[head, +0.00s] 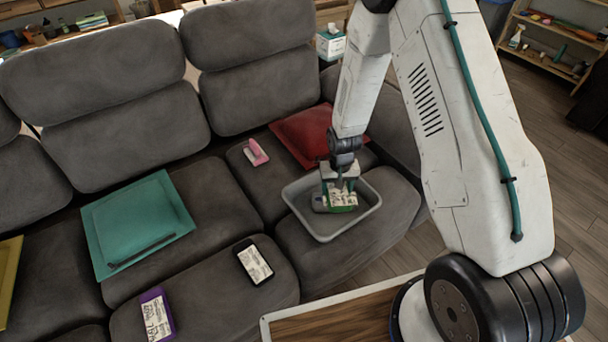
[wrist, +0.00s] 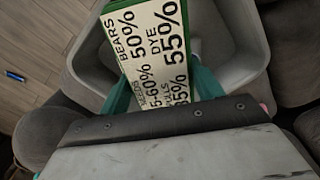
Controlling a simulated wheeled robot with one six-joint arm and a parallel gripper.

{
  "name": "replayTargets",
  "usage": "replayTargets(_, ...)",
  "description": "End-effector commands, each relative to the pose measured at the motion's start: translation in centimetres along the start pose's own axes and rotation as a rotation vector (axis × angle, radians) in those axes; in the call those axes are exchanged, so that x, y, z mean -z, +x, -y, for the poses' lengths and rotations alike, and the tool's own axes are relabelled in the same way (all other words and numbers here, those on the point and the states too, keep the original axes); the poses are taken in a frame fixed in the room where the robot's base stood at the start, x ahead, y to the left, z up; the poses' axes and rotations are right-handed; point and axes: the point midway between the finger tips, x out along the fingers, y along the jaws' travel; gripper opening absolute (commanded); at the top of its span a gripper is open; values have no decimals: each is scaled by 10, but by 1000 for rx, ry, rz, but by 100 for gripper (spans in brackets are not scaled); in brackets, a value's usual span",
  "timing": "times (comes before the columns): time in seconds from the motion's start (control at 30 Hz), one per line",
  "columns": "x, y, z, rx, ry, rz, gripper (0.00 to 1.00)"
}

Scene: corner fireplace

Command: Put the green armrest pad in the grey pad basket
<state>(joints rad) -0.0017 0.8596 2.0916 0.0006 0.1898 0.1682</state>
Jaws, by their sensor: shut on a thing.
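The green armrest pad (head: 341,197) has a white printed label on its face, and its green edge shows in the head view. In the wrist view the label of the pad (wrist: 155,50) fills the space between the teal fingers. My gripper (head: 339,184) is shut on the pad, and its fingers also show in the wrist view (wrist: 162,90). The grey pad basket (head: 319,236) sits on the right sofa seat. The pad and fingertips are within the basket's outline; I cannot tell whether the pad touches its floor. A dark grey patch beside the pad is unclear.
A black labelled pad (head: 254,262) and a purple labelled pad (head: 157,316) lie on the front seat. A pink item (head: 256,152) lies behind the basket. A red cushion (head: 303,134) and a teal cushion (head: 137,215) rest on the sofa. A wooden-topped surface (head: 335,316) is in front.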

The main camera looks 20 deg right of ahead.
Motion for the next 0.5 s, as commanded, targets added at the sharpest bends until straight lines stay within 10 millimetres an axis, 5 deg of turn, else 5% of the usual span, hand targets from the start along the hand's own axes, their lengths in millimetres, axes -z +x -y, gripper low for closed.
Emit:
replayTargets(0.3,10,-28,23,1,500,-1,42)
replayTargets(0.5,11,-28,25,-1,605,2,42)
